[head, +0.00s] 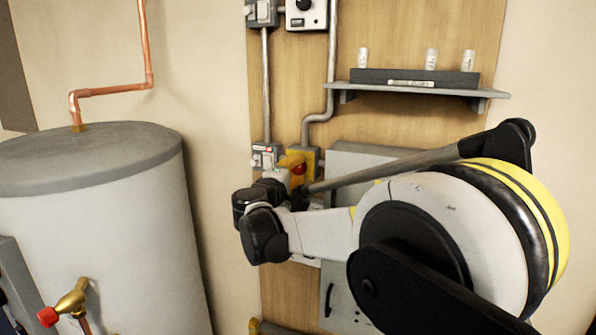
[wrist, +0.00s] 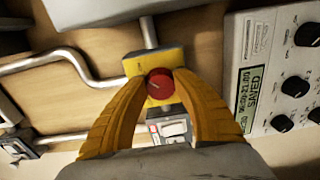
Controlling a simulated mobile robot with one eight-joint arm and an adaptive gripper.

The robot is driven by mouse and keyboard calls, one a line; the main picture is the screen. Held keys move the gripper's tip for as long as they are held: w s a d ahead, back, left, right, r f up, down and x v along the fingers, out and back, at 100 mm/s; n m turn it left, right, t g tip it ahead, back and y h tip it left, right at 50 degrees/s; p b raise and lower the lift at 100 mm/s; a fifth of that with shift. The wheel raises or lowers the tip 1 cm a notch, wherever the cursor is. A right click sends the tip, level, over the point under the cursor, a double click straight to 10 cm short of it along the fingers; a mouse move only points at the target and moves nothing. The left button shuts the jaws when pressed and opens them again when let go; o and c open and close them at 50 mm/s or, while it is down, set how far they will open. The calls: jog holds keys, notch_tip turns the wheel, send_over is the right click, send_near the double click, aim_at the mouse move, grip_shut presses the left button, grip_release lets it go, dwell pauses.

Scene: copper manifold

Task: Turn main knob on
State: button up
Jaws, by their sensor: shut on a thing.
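The red round knob (wrist: 160,85) sits on a yellow box (wrist: 138,64) on the wooden board. In the wrist view my gripper (wrist: 161,82) has its two yellow fingers shut on this knob, one on each side. A pale line shows on the knob's face. In the head view the knob (head: 298,169) is a small red spot before the yellow box (head: 314,155). My gripper (head: 291,163) is there too, partly hidden by my own arm.
A grey panel with several black knobs (wrist: 290,86) stands right in the wrist view. Below the yellow box is a switch box (wrist: 174,128). Metal conduits (wrist: 75,55) run nearby. In the head view a shelf (head: 424,90) is above my arm and a large tank (head: 95,230) stands left.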

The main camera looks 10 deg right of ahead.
jog(key=shift+r, duration=0.1)
jog(key=o, duration=1.2)
jog(key=shift+w+d, duration=0.1)
jog(key=shift+o, duration=0.2)
jog(key=v, duration=1.2)
